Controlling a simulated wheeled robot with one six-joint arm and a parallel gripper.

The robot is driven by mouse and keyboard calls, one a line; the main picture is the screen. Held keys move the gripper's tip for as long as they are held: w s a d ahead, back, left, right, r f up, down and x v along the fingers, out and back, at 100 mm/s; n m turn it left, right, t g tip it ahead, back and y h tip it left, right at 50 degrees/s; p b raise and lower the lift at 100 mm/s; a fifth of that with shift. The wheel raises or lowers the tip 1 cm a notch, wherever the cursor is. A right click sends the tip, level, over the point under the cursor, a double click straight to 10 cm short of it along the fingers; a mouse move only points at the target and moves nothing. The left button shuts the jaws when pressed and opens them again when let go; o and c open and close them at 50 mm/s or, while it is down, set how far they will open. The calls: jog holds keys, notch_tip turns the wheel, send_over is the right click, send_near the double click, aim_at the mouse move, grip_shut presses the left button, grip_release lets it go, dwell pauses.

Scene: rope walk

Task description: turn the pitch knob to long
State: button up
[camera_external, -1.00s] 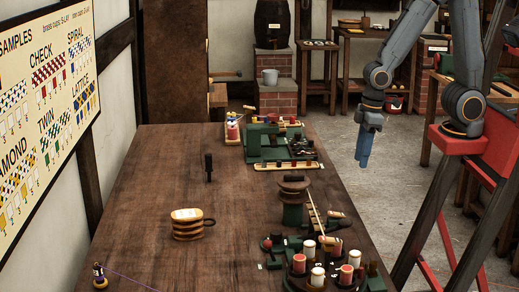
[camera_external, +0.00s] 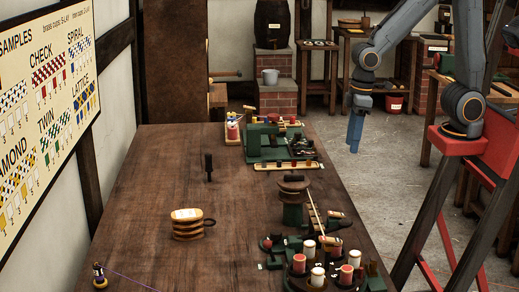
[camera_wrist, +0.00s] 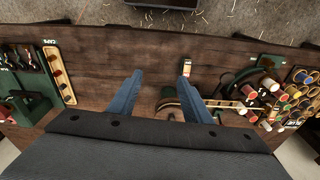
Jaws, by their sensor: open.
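My gripper (camera_external: 354,146) points down, off the right side of the table in the outside view. In the wrist view my gripper (camera_wrist: 161,76) has two blue fingers spread apart with nothing between them. A green post with a dark round top (camera_external: 293,190) stands at the table's right side, a pale rod leaning beside it. In the wrist view it is partly hidden behind the right finger. A green braiding stand with red and white bobbins (camera_external: 318,262) is nearer the camera. I cannot tell which part is the pitch knob or read its setting.
The table's left side (camera_external: 150,180) is mostly clear.

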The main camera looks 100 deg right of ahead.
jog(key=w+a+m+b, duration=0.1)
jog(key=w+a+m, duration=0.1)
jog(key=w+a, duration=0.35)
jog(key=w+a+m, duration=0.1)
jog(key=w+a, duration=0.1)
jog(key=w, duration=0.7)
jog(key=m+g+b, duration=0.1)
jog(key=m+b, duration=0.1)
jog(key=m, duration=0.1)
send_over(277, 232)
notch_tip(277, 232, down, 11)
jog(key=shift+w+a+f, duration=0.1)
jog(key=shift+w, duration=0.05)
jog(key=shift+f+p, duration=1.25)
jog(key=shift+f, duration=2.6)
jog(key=c, duration=1.1)
jog(key=shift+o, duration=0.2)
